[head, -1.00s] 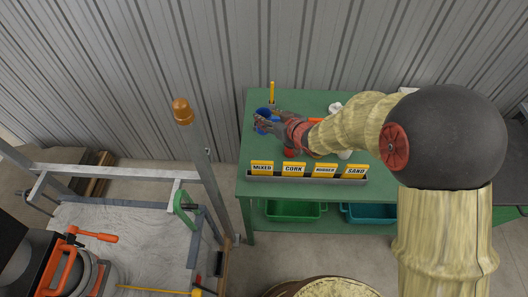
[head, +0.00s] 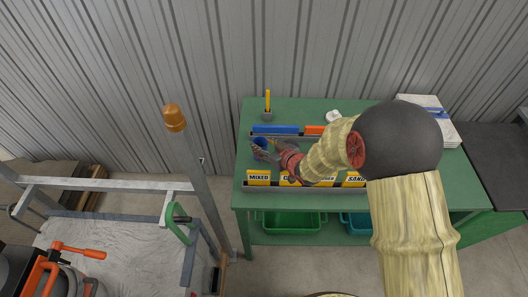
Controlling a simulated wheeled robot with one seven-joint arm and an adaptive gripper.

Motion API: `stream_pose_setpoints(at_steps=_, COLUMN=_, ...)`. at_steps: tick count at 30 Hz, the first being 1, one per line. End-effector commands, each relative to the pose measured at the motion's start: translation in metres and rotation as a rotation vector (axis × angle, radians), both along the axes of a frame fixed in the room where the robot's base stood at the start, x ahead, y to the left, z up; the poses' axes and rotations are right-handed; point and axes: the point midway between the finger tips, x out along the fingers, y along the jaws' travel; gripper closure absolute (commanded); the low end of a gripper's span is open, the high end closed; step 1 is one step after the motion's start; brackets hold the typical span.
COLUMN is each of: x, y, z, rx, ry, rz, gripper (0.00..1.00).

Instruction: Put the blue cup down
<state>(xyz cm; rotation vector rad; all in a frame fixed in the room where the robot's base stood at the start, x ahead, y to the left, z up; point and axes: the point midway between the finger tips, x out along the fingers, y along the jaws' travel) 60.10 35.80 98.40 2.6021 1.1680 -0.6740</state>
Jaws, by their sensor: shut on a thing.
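The blue cup (head: 260,142) is at the left part of the green table (head: 365,112), just behind the row of yellow signs. My gripper (head: 263,150) is shut on it, reaching in from the right. The fingers cover part of the cup. I cannot tell whether its base touches the table.
Yellow signs (head: 258,177) stand in a rail along the front, partly hidden by my arm. A blue block (head: 276,129) and an orange block (head: 314,130) sit in a rail behind the cup. A small pot with a yellow stick (head: 267,108) stands at the back left.

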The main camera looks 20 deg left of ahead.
Motion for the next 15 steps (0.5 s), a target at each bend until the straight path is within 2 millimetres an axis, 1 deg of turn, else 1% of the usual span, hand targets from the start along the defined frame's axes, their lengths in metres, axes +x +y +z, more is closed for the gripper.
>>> stream_pose_setpoints(at_steps=1, x=-0.001, y=0.000, z=-0.010, rx=-0.002, ry=0.004, rz=0.000, gripper=0.98)
stream_pose_setpoints(at_steps=5, x=-0.001, y=0.000, z=-0.027, rx=-0.001, ry=0.003, rz=0.000, gripper=0.98)
stream_pose_setpoints(at_steps=15, x=0.000, y=0.000, z=-0.030, rx=0.000, ry=0.002, rz=0.000, gripper=0.98)
